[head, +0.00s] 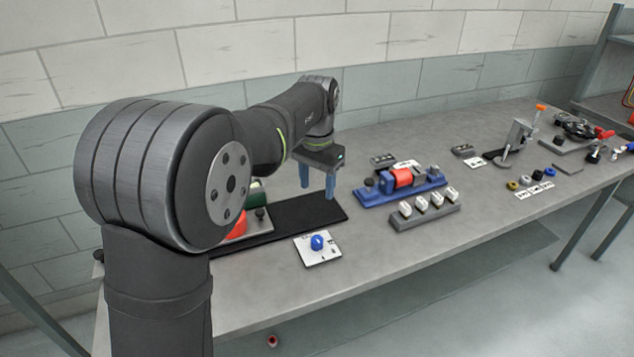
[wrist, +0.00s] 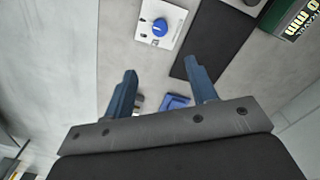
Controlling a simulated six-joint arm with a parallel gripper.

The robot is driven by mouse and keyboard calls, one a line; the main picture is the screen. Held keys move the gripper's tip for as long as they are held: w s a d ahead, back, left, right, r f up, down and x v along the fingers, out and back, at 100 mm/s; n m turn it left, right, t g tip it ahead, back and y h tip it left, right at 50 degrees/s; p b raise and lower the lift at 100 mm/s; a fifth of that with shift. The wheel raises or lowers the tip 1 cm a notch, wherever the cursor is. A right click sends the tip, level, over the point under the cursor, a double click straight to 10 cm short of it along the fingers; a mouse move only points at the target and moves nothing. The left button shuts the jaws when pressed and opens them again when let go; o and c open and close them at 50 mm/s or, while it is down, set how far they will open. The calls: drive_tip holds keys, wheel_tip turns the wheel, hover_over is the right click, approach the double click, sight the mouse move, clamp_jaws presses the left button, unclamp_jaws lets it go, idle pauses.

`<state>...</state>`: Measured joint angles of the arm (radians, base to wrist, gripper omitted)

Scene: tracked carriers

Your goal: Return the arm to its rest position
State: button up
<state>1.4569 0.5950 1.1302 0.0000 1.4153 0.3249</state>
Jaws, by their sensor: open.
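My gripper (head: 318,184) hangs from my arm over the left part of the bench, above a black mat (head: 290,221). Its two blue fingers are apart, with nothing between them. In the wrist view my gripper (wrist: 158,88) also shows open and empty, with the grey bench and part of a blue item beyond the fingers. My arm reaches out from its large shoulder joint at the left, with the forearm stretched toward the back wall.
A white plate with a blue knob (head: 317,243) lies near the front edge. A blue fixture (head: 398,193) with a red part and a grey rack of white pieces (head: 425,217) stand right of the mat. A clamp (head: 515,140) stands farther right. Red and green items are partly hidden behind my arm.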

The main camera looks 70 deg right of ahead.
sight(317, 239)
drive_tip(key=shift+f, duration=0.1)
idle(0.5)
wheel_tip(317, 239, down, 17)
drive_tip(key=shift+f, duration=0.15)
idle(0.4)
drive_tip(key=shift+f, duration=0.1)
drive_tip(key=shift+n, duration=0.7)
drive_tip(key=n, duration=1.1)
drive_tip(key=shift+n, duration=2.2)
